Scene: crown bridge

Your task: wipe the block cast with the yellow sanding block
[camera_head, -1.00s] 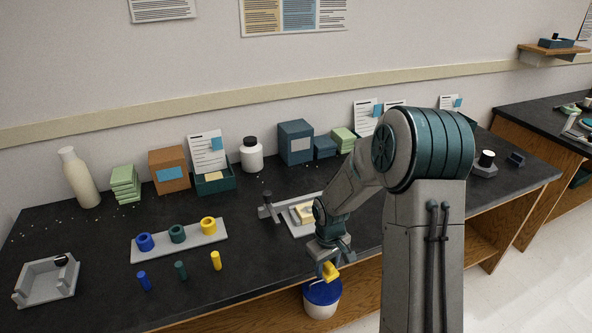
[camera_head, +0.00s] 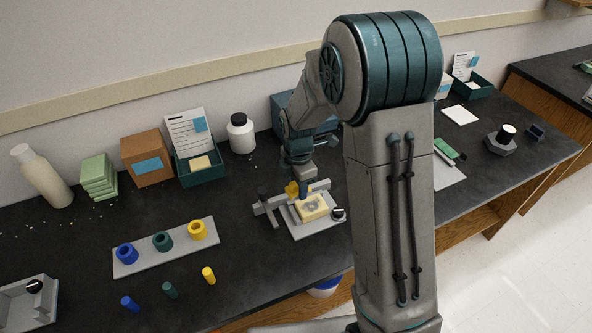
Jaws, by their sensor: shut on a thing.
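My gripper (camera_head: 302,186) is shut on the yellow sanding block (camera_head: 292,188), held at the back of the grey fixture, close to the cast. Whether the block touches the cast I cannot tell. The block cast (camera_head: 313,207) is a pale cream slab with a greyish mark on its top. It lies on a light grey plate (camera_head: 306,230), in front of my gripper. The fingertips are small and partly hidden by the arm and the block.
A tray (camera_head: 127,268) with blue, green and yellow rings lies to the left, with matching pegs in front. A white bottle (camera_head: 241,134) and a teal box (camera_head: 287,113) stand behind.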

